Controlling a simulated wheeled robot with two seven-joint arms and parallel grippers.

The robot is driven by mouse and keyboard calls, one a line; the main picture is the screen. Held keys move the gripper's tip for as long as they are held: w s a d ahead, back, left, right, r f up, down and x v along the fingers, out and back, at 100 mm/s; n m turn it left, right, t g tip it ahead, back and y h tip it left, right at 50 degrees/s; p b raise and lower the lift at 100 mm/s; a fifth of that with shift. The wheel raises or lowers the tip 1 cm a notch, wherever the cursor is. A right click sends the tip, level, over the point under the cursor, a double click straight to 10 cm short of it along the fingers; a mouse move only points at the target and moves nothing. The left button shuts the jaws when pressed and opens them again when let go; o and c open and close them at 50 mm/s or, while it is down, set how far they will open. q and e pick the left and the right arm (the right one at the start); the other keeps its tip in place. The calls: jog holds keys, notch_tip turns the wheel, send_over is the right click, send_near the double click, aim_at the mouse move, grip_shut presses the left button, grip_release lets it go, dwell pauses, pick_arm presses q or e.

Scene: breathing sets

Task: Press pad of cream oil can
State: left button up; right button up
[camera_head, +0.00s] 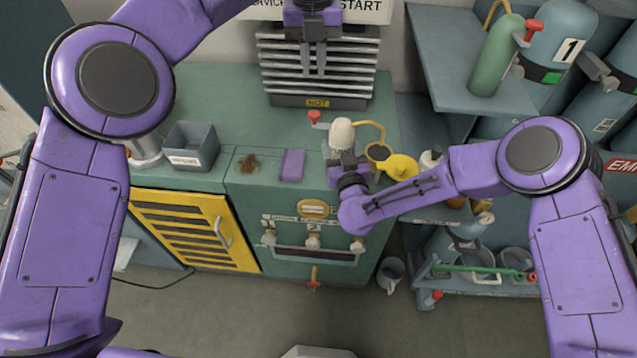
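A cream rounded object (341,133), which looks like the oil can, stands on the green bench top at the back, right of centre. A red piece (314,117) shows just left of it and a thin yellow tube curves off to its right. My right gripper (347,160) is at the lower front of the cream object and hides part of it. Its fingers are too covered to tell whether they touch or hold it. My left gripper (314,72) hangs above and to the left, in front of the louvred grille, with its two fingers slightly apart and nothing between them.
A yellow funnel (401,167) and a white bottle (430,160) are right of the can. A purple block (292,165), a brown lump (248,163) and a grey bin (191,147) lie left. Gas cylinders (497,55) stand at the right. The bench between bin and grille is clear.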

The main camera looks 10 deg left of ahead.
aim_at(314, 114)
pick_arm(q)
jog(key=r+n, duration=0.1)
jog(key=n, duration=0.1)
jog(key=r+n, duration=0.1)
jog(key=n, duration=0.1)
jog(key=r+n, duration=0.1)
jog(key=n, duration=0.1)
jog(key=shift+s+d+r+t, duration=0.15)
jog(key=shift+s+r+t, duration=0.15)
jog(key=shift+r, duration=0.1)
grip_shut()
jog(key=n, duration=0.7)
jog(key=r+n, duration=0.1)
jog(key=n, duration=0.2)
jog(key=shift+s, duration=0.2)
jog(key=f, duration=1.4)
jog(key=shift+w, duration=0.3)
